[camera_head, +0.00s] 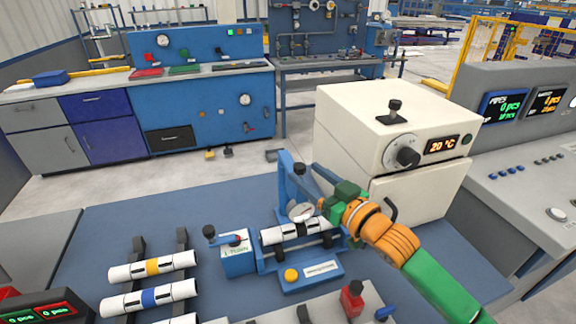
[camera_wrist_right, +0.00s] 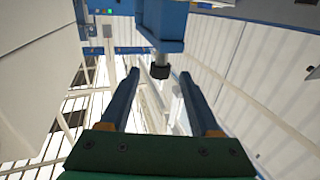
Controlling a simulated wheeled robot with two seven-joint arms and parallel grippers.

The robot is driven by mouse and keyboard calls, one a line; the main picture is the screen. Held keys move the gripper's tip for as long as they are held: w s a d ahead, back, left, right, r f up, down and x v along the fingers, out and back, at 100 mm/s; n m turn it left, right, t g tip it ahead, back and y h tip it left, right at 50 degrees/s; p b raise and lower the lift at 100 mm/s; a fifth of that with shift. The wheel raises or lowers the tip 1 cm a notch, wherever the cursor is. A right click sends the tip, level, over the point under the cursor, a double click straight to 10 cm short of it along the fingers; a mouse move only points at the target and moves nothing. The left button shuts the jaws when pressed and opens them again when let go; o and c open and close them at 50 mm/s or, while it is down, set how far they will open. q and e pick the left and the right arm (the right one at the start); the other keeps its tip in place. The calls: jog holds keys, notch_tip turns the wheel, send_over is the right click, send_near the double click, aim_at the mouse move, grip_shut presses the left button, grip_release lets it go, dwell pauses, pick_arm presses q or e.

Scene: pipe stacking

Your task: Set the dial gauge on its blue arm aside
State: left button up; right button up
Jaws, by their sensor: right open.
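The dial gauge (camera_head: 302,211), with a round white face, hangs on its blue arm (camera_head: 285,178) over a white pipe with black bands (camera_head: 292,232). The pipe lies level in a blue measuring stand (camera_head: 315,274). My right gripper (camera_head: 320,190) is open, just right of the gauge and blue arm. In the right wrist view, its two blue fingers (camera_wrist_right: 160,88) are spread with nothing held. A blue part with a black knob (camera_wrist_right: 160,45) shows beyond them, apparently part of the gauge's arm; I cannot tell whether they touch. My left gripper is not in view.
A white oven (camera_head: 345,125) reading 20 °C stands behind my right arm. A blue box with a lever (camera_head: 238,255) sits left of the stand. Several white pipes lie on a rack (camera_head: 150,270) at the left. Bare blue tabletop (camera_head: 120,225) shows behind the rack.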

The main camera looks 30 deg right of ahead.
aim_at(296, 165)
jog(key=w, duration=0.4)
jog(key=w+p, duration=0.1)
jog(key=w, duration=0.1)
jog(key=shift+w+a, duration=0.3)
grip_shut()
dwell(1.1)
